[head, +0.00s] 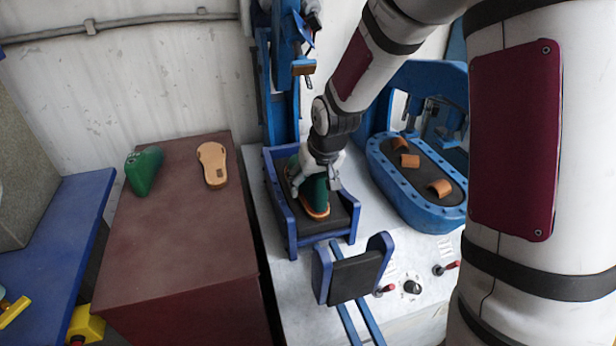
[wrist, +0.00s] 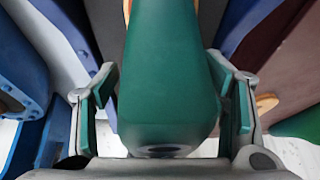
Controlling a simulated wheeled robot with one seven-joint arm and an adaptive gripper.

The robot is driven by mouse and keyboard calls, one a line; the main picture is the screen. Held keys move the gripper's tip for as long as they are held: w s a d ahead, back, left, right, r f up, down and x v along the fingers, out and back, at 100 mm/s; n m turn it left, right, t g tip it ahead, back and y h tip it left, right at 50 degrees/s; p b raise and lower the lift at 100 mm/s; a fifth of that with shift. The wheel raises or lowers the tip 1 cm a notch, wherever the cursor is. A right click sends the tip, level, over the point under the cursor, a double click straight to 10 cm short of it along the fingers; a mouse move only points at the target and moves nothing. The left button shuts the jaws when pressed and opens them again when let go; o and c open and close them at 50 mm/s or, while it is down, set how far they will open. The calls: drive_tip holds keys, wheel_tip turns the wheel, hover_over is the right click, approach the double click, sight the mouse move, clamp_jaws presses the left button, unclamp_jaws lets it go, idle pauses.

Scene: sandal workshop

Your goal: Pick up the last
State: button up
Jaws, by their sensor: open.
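A green last (head: 316,191) stands on a tan sandal sole (head: 318,213) inside the blue press cradle (head: 291,223). My gripper (head: 315,181) is down over this last, with its fingers apart. In the wrist view the last (wrist: 168,70) fills the middle between the two green-padded fingers of my gripper (wrist: 165,92). Gaps show at both sides of the last, so the fingers do not look closed on it. A second green last (head: 144,170) lies on the brown cabinet at the left. Part of the last in the cradle is hidden behind my gripper.
A loose tan sole (head: 212,164) lies on the brown cabinet (head: 190,240). The cradle's blue walls stand close around my gripper. At the right is a blue oval machine (head: 420,205) with several brown pieces. A blue-sided padded block (head: 354,276), levers and a knob are in front.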

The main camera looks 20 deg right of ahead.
drive_tip(key=shift+f, duration=0.2)
drive_tip(key=c, duration=1.3)
drive_tip(key=shift+o, duration=0.2)
drive_tip(key=shift+w, duration=0.1)
drive_tip(key=shift+r, duration=0.15)
